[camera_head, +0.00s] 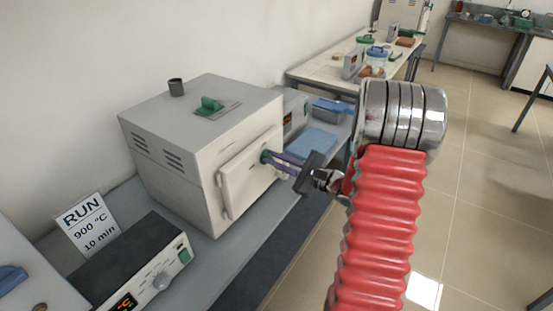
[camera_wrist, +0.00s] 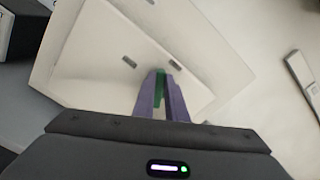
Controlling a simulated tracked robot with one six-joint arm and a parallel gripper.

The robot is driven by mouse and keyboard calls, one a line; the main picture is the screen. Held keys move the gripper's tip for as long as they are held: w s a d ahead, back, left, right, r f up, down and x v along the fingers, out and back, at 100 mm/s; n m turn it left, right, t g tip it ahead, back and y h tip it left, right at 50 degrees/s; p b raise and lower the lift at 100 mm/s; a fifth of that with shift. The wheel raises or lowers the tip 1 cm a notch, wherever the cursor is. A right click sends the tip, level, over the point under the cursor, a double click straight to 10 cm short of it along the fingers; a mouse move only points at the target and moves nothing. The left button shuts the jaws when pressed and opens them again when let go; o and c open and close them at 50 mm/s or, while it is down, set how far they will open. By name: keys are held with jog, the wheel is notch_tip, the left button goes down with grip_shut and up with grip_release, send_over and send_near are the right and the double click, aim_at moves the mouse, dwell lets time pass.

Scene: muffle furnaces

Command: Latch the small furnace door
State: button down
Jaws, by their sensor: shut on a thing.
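The small furnace (camera_head: 195,150) is a pale grey box with side vents, standing on the bench. Its white door (camera_head: 240,185) covers the front and looks closed or nearly closed; any small gap is too fine to tell. The door also fills the middle of the wrist view (camera_wrist: 95,55). My gripper (camera_head: 270,157) reaches in from the right with its purple fingers shut on the green door handle (camera_wrist: 160,84), near the door's right edge. The fingers partly hide the handle. The latch's state cannot be made out.
A dark controller box (camera_head: 125,262) and a RUN 900 °C sign (camera_head: 88,223) stand at the left. A blue pad (camera_head: 312,142) lies beyond the furnace. Floor at right is clear.

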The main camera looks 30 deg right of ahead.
jog(key=n, duration=0.4)
jog(key=f+n, duration=0.1)
jog(key=n, duration=0.2)
jog(key=a+f+n, duration=0.1)
jog(key=n, duration=0.3)
jog(key=shift+s+n, duration=0.25)
jog(key=shift+n, duration=0.05)
dwell(0.4)
jog(key=c, duration=1.8)
grip_release()
jog(key=shift+d+r, duration=0.1)
jog(key=v, duration=1.3)
jog(key=shift+s, duration=0.35)
